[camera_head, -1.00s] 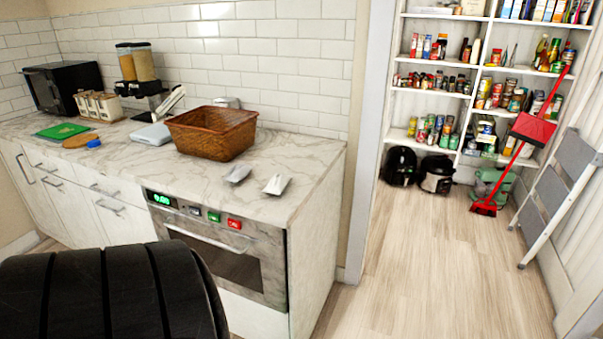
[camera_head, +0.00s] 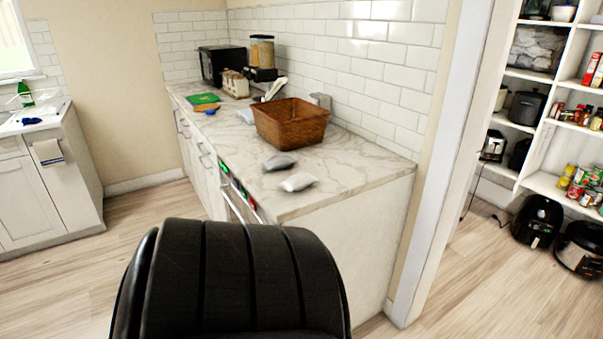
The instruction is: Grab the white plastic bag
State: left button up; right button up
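Two small pale pouches lie flat near the front end of the marble counter, one greyer (camera_head: 280,161) and one whiter (camera_head: 298,182). On a separate counter at the far left, a pale, partly see-through crumpled thing (camera_head: 48,97) lies around a green item (camera_head: 25,93). It may be a plastic bag, but it is too small to tell. Neither of my grippers is in view.
A brown basket (camera_head: 290,122) sits on the marble counter (camera_head: 345,160). Dispensers (camera_head: 262,52) and a black microwave (camera_head: 218,66) stand behind it. A white cabinet (camera_head: 50,190) stands left, with open wooden floor (camera_head: 150,222) between. Pantry shelves (camera_head: 545,178) are right.

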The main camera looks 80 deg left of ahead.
aim_at(293, 183)
jog(key=i+j+u, duration=0.15)
jog(key=i+u, duration=0.75)
jog(key=i+l+u, duration=0.25)
jog(key=i+u, duration=0.2)
